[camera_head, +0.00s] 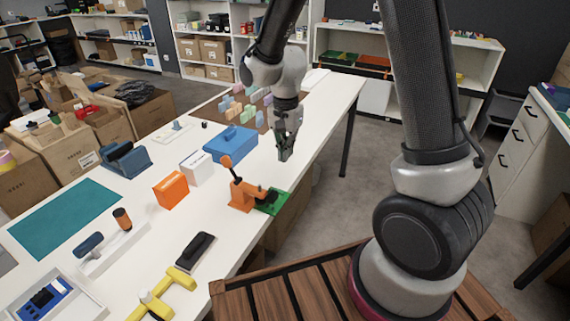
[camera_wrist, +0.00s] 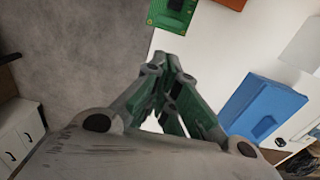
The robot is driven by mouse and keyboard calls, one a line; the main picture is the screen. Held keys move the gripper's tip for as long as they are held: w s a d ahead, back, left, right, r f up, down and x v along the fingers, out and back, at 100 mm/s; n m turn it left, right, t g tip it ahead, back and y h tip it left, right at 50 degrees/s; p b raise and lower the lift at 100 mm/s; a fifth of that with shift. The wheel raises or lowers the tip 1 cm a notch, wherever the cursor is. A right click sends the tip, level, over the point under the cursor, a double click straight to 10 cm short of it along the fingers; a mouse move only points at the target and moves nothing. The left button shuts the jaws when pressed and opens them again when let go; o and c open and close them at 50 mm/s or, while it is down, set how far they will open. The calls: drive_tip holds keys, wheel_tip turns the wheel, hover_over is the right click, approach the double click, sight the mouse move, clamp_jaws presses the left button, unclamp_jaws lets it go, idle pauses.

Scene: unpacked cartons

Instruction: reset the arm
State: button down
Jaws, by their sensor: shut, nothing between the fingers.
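My gripper (camera_head: 284,152) hangs from my arm above the right edge of the white table (camera_head: 228,228), pointing down. Its green-grey fingers also show in the wrist view (camera_wrist: 172,62), with their tips together. Nothing is held between them. In the head view the gripper is to the right of the blue box (camera_head: 230,146) and beyond the orange stand (camera_head: 241,194) with its green board (camera_head: 273,202). The wrist view shows the blue box (camera_wrist: 262,106) to the right and the green board (camera_wrist: 171,14) at the top.
An orange box (camera_head: 171,190) and a white box (camera_head: 196,168) stand on the table. Pastel blocks (camera_head: 238,105) lie farther back. A black tool (camera_head: 195,251) and a yellow piece (camera_head: 163,297) are nearer. Open cartons (camera_head: 75,148) line the left.

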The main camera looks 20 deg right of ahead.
drive_tip(key=s+d+r+n+t, duration=0.2)
drive_tip(key=s+d+r+n, duration=0.2)
drive_tip(key=s+d+r, duration=0.3)
drive_tip(key=s+d+r+n+t, duration=0.2)
drive_tip(key=s+d+r+n, duration=0.3)
drive_tip(key=s+r, duration=0.9)
drive_tip(key=d, duration=0.2)
drive_tip(key=shift+s+d+r, duration=0.15)
drive_tip(key=shift+s+d, duration=0.15)
drive_tip(key=shift+s, duration=0.1)
